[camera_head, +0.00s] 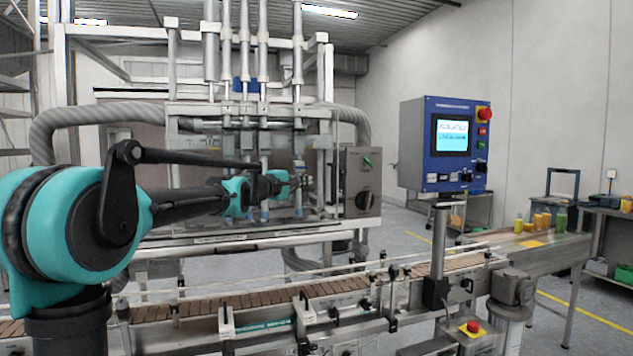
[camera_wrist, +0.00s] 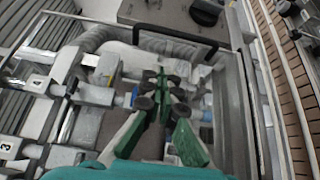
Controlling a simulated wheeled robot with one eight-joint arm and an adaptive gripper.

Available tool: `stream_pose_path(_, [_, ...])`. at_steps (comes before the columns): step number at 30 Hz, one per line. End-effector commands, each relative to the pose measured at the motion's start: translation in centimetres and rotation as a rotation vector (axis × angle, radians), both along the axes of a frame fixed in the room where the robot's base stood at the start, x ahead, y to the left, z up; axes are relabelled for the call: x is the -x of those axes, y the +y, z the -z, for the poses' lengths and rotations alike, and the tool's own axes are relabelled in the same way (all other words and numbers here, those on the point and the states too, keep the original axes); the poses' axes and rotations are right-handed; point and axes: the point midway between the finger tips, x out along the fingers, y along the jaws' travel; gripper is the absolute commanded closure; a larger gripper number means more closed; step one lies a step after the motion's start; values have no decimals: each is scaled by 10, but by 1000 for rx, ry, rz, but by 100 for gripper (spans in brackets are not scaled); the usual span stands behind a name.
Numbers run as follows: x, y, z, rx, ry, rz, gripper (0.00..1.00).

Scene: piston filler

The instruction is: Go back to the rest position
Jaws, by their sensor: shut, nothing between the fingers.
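My gripper (camera_head: 297,181) is at the end of my teal and black arm, which reaches right across the front of the piston filler (camera_head: 240,118). In the wrist view my gripper (camera_wrist: 160,85) has its green fingers drawn together with nothing between the tips. The fingers point toward the filler's frame and nozzles. A grey control box (camera_head: 362,185) with a dark round dial and a green switch is just right of the fingertips. The wrist view shows this box (camera_wrist: 165,14) and its black dial at the top. I cannot tell whether the fingers touch any part of the machine.
A slatted conveyor (camera_head: 250,296) with guide rails runs below my arm. A blue control panel (camera_head: 446,145) stands on a post to the right. A red stop button (camera_head: 473,326) is at lower right. Yellow and green containers (camera_head: 541,221) stand at the conveyor's far end.

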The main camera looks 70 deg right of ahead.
Motion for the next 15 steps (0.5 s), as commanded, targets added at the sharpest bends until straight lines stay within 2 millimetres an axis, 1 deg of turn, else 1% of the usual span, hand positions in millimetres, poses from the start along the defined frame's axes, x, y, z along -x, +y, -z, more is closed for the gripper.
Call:
stream_pose_path(1, [-4, 11, 0, 0, 0, -2, 100])
stream_pose_path(6, [-12, 36, 0, 0, 0, -2, 100])
stream_pose_path(10, [-16, 47, 0, 0, 0, -1, 100])
stream_pose_path(15, [-17, 51, 0, 0, 0, 0, 100])
